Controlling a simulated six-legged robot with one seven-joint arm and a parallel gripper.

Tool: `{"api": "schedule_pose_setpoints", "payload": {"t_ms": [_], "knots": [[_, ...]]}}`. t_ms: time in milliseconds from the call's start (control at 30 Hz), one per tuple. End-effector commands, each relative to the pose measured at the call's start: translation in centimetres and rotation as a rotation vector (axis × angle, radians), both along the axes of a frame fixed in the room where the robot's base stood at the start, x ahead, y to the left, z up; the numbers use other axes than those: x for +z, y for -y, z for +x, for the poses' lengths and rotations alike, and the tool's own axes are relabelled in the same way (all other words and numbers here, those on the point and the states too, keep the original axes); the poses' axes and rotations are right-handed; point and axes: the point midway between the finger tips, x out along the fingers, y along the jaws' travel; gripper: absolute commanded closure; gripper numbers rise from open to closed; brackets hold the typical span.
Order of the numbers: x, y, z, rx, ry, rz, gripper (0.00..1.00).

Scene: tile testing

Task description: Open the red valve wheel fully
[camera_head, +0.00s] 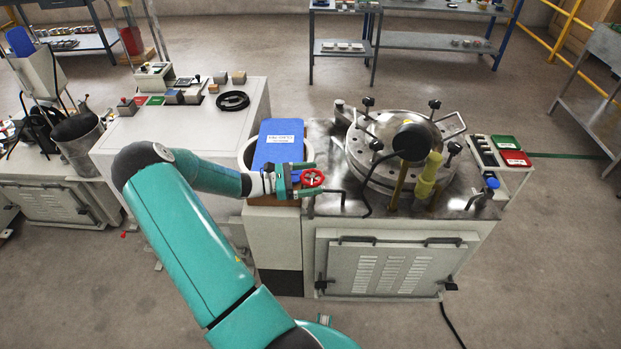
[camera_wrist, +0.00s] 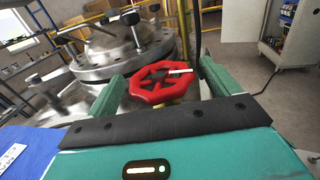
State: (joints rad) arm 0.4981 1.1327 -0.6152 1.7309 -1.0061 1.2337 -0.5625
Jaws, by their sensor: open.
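The red valve wheel (camera_head: 312,178) sits at the left edge of the metal-topped machine. In the wrist view the spoked red wheel (camera_wrist: 163,83) lies between the two teal fingers, with a yellowish stem partly visible below it. My gripper (camera_head: 307,180) reaches it from the left. It also shows in the wrist view (camera_wrist: 158,90), open, with one finger on each side of the wheel. A gap shows on the left side; I cannot tell whether the right finger touches the rim. A small white pin or handle crosses the wheel's right part.
A round steel vessel lid (camera_head: 385,150) with clamp knobs stands right of the wheel. A blue binder-like item (camera_head: 278,145) with a white label lies just behind my gripper. A yellow handle (camera_head: 428,175) rises at the machine's front. A grey cabinet (camera_wrist: 287,35) stands farther back.

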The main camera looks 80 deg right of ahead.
Motion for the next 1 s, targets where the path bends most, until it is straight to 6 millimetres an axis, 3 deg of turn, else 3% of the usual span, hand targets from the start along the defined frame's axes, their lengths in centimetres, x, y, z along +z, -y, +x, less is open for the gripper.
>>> {"api": "schedule_pose_setpoints", "payload": {"t_ms": [300, 533, 1000], "knots": [[-0.03, 0.11, -0.29, 0.000, 0.001, 0.000, 0.14], [-0.03, 0.10, -0.26, 0.000, 0.001, 0.001, 0.57], [-0.04, -0.05, -0.19, 0.095, -0.001, 0.004, 0.57]]}}
